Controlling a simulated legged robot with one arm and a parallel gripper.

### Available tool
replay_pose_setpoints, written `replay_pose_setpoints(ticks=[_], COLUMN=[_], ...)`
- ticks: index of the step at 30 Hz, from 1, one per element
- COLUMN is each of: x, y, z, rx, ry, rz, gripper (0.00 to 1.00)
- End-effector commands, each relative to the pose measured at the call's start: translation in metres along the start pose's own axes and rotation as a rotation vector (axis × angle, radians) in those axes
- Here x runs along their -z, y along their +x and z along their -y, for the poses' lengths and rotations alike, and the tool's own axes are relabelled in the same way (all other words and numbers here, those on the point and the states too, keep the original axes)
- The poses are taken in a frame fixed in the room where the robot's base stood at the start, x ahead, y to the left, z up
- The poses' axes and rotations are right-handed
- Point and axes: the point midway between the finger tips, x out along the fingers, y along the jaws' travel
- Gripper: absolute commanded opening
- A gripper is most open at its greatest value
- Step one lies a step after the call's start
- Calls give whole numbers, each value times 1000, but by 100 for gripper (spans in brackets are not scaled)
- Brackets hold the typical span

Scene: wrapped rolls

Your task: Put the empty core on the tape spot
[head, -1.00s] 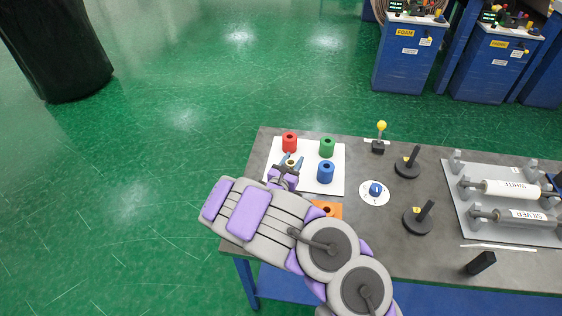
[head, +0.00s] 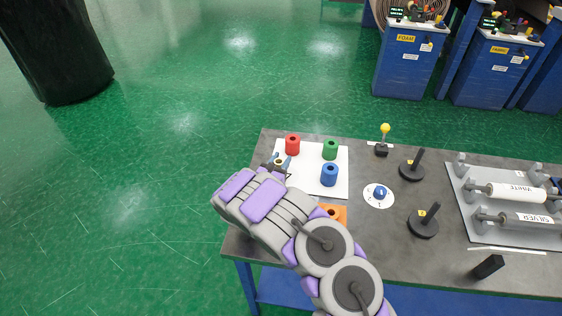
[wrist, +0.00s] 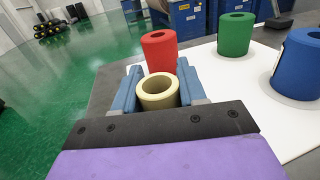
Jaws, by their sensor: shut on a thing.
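The empty core is a short cream ring (wrist: 158,92), upright between the blue fingers of my gripper (wrist: 160,84) in the wrist view. My gripper is shut on it. In the head view my gripper (head: 277,163) is near the left edge of the white sheet (head: 312,181), and the core shows small between its fingers. Whether the core touches the surface below is unclear. I cannot pick out the tape spot for certain; a thin white strip (head: 507,251) lies at the table's right front.
Red (head: 292,144), green (head: 330,149) and blue (head: 329,174) rolls stand on the sheet.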

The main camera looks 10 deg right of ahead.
Motion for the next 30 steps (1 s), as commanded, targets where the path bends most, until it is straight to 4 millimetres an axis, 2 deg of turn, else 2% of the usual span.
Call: replay_pose_setpoints(ticks=[3,4,12,22,26,30], x=[1,2,1,-1,-2,-2], y=[0,0,1,-4,-22,-51], z=[0,0,2,-1,-2,-2], rx=[0,0,0,-1,-5,-6], ry=[0,1,3,0,0,-3], rz=[0,0,-2,0,0,-1], gripper=[6,42,66,66,66,66])
